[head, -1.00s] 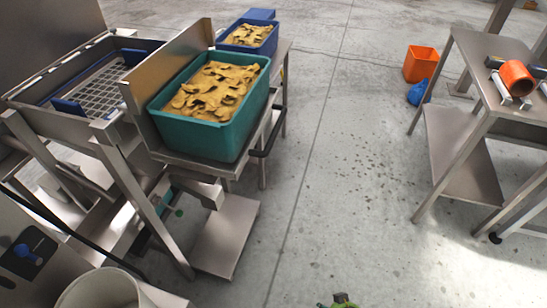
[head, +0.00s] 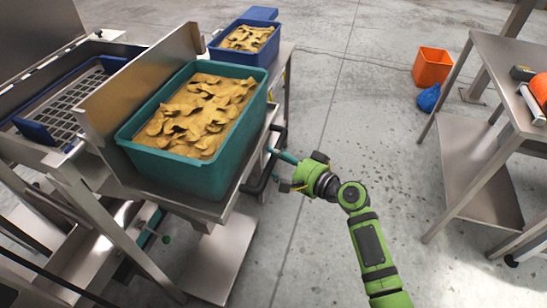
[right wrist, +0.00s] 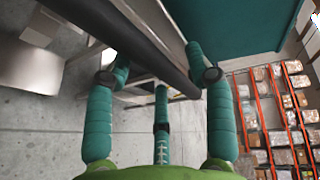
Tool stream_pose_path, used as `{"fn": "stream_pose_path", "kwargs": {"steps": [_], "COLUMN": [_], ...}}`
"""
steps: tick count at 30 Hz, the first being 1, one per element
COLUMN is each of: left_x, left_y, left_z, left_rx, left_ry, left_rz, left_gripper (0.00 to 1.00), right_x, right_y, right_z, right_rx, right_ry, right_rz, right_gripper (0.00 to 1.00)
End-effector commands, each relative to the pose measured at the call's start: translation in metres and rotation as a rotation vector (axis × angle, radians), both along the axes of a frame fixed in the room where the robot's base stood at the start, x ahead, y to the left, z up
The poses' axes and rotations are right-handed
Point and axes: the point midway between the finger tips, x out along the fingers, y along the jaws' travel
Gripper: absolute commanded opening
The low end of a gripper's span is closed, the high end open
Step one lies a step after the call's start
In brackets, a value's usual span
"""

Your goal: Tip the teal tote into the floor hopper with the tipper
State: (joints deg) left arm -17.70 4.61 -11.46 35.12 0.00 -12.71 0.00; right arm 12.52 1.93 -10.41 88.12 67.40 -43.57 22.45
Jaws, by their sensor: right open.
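The teal tote (head: 190,178), full of tan, lumpy pieces, sits upright on the steel tray of the tipper (head: 215,208). A steel plate stands between it and the floor hopper (head: 70,112), which has a grid on top. A black bar handle (head: 262,175) runs along the tipper's right side. My right gripper (head: 278,170) is open at this handle. In the right wrist view the black handle (right wrist: 140,42) crosses between the spread teal fingers; I cannot tell whether they touch it. The tote's wall (right wrist: 235,25) shows above them. My left gripper is out of view.
A blue tote (head: 243,42) with similar contents stands behind the teal one. The floor between tipper and bench is otherwise open.

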Motion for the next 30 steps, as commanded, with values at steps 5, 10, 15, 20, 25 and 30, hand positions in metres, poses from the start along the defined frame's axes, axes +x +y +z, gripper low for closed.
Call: {"fn": "stream_pose_path", "kwargs": {"steps": [5,10,15,20,25,30], "left_x": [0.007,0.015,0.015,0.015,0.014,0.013], "left_y": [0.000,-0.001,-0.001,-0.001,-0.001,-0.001], "left_z": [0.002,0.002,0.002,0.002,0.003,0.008], "left_rx": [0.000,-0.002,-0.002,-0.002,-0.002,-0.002], "left_ry": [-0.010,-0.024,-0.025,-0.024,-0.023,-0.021], "left_rz": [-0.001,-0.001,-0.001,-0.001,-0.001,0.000], "left_gripper": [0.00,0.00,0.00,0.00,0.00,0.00], "right_x": [0.009,0.010,0.009,0.009,0.010,0.015], "right_y": [0.009,0.011,0.010,0.010,0.010,0.007], "right_z": [-0.003,-0.003,-0.003,-0.003,-0.002,0.006], "right_rx": [-0.001,-0.002,-0.002,-0.003,-0.006,-0.021], "right_ry": [0.000,-0.001,-0.001,-0.001,-0.002,0.003], "right_rz": [-0.002,-0.002,-0.002,-0.002,-0.001,-0.002], "right_gripper": [0.54,0.54,0.30,0.00,0.00,0.00]}}
